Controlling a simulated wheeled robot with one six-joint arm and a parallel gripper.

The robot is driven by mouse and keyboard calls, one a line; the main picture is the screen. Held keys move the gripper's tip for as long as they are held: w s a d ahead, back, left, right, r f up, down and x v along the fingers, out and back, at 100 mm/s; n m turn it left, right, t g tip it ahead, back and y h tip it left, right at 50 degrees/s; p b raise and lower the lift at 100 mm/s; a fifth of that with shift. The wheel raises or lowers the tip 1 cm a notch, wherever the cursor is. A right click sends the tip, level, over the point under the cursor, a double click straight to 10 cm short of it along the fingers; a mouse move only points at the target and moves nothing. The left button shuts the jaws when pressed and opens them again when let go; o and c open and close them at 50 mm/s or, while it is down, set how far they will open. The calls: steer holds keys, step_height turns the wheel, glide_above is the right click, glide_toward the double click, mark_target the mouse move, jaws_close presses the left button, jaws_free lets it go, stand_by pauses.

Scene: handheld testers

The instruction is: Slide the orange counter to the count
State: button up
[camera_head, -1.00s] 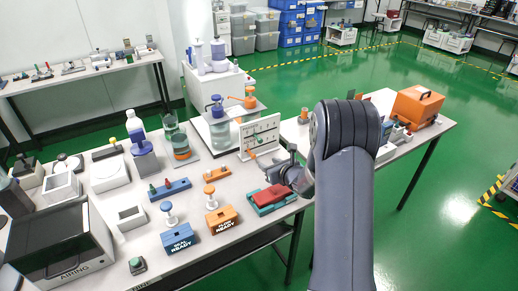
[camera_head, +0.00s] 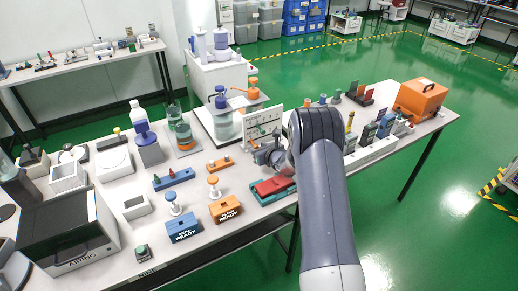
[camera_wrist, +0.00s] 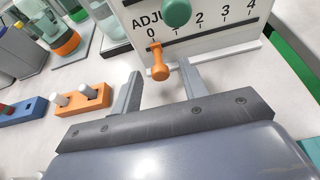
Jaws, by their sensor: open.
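The white scale board (camera_head: 264,124) stands upright on the table. The orange counter (camera_wrist: 159,66) is a knob sticking out of the lower slot, just under the 0. A green knob (camera_wrist: 176,12) sits above the numbers, between 0 and 2, partly covering the board. My gripper (camera_wrist: 160,72) is open, with one fingertip left and one right of the orange counter, apart from it. In the head view my gripper (camera_head: 268,153) is in front of the board and hides its lower part.
A teal tray with a red piece (camera_head: 272,186) lies just in front of my gripper. An orange block with pegs (camera_wrist: 84,98) is left of the left finger. Racks and an orange case (camera_head: 420,98) are to the right.

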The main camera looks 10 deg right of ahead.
steer(key=shift+c, duration=0.5)
jaws_close()
steer(key=d, duration=0.2)
steer(key=w+d+b, duration=0.1)
steer(key=d, duration=0.1)
steer(key=d+b, duration=0.1)
steer(key=shift+w+d, duration=0.4)
steer(key=shift+o, duration=0.5)
jaws_free()
